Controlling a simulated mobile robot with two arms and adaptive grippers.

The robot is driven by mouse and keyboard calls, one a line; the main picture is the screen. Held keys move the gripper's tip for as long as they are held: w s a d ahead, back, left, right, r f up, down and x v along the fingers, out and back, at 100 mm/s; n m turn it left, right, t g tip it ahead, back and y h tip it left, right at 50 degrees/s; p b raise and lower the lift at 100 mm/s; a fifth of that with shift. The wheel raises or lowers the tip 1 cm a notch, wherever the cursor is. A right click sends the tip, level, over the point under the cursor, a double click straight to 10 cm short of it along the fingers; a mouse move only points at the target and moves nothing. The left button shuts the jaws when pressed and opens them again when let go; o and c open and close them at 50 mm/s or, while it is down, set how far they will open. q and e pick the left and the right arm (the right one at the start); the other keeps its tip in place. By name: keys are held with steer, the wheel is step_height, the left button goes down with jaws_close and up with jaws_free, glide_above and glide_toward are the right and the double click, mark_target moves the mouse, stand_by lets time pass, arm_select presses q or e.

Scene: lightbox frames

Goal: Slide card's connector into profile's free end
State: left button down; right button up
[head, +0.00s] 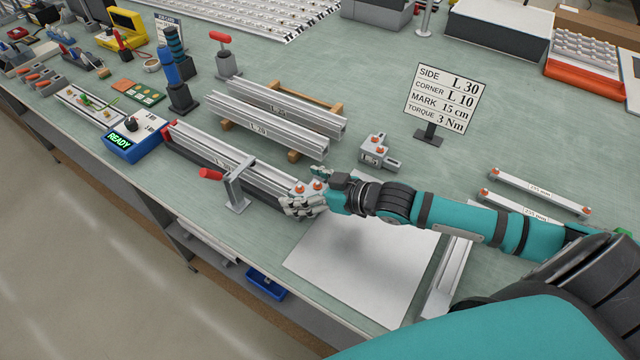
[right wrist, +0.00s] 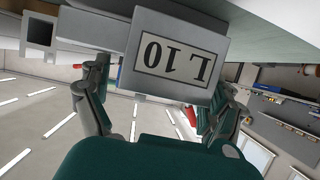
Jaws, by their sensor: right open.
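The card (head: 443,99) stands on the bench and reads side L 30, corner L 10, mark 15 cm, torque 3 Nm. A silver profile (head: 222,163) lies in a clamp (head: 237,186), its free end toward my right gripper (head: 308,204). A grey corner connector with orange-topped screws (head: 301,188) is at that end; the hand partly hides how far it sits in the profile. My left gripper is not in view.
Another connector (head: 378,152) stands behind the hand. Longer profiles (head: 272,118) rest on wooden supports at the back. A blue box reading READY (head: 131,139) is at the profile's far end. A pale sheet (head: 362,262) lies in front; thin bars (head: 538,190) lie right.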

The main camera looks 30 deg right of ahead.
steer(key=v, duration=1.1)
steer(key=shift+s, duration=0.2)
steer(key=shift+d+r, duration=0.1)
steer(key=shift+r, duration=0.05)
